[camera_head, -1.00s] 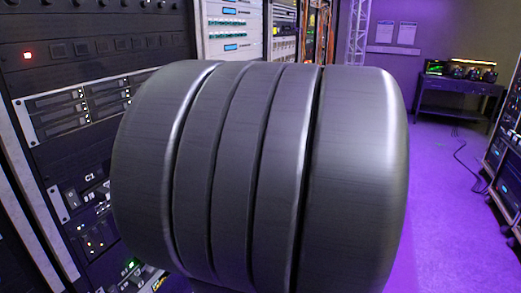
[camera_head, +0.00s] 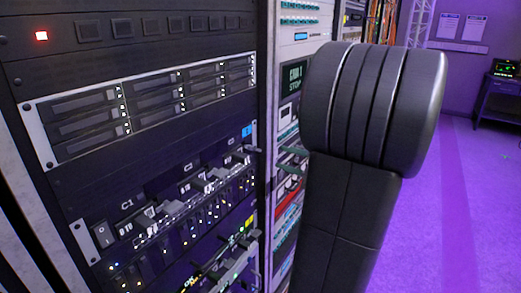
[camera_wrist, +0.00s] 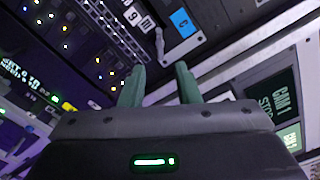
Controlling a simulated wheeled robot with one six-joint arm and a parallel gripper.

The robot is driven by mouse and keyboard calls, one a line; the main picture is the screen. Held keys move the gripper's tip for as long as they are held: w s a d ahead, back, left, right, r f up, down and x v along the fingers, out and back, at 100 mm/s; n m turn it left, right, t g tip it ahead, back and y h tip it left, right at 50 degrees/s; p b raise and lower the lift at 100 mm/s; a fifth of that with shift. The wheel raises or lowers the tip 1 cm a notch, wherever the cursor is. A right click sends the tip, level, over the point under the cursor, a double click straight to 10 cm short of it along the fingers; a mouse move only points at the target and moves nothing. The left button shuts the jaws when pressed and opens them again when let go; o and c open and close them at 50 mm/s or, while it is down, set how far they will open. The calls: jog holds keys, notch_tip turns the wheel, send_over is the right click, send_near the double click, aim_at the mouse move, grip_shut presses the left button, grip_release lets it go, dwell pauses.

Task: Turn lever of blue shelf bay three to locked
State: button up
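A blue label (camera_wrist: 182,22) marks the end of a rack row in the wrist view. A small grey lever (camera_wrist: 160,45) stands out beside it. The blue label also shows in the head view (camera_head: 247,130), at the right end of the row marked C1. Which bay number the lever belongs to cannot be read clearly. My gripper (camera_wrist: 161,68) has two green-grey fingers held apart, with nothing between them. The lever lies just beyond the fingertips, apart from them. In the head view my dark arm hides most of the gripper.
A black rack (camera_head: 150,45) with drive trays (camera_head: 150,102) and rows of lit switches fills the left. A dark screen reading CAM 1 STOP (camera_wrist: 275,98) is beside my gripper. Purple floor (camera_head: 460,215) is open at right, with a dark table (camera_head: 500,87) behind.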

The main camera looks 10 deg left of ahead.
aim_at(259, 150)
jog(key=x, duration=0.8)
jog(key=shift+a+p, duration=0.15)
jog(key=shift+p, duration=0.2)
jog(key=shift+c, duration=0.2)
grip_shut()
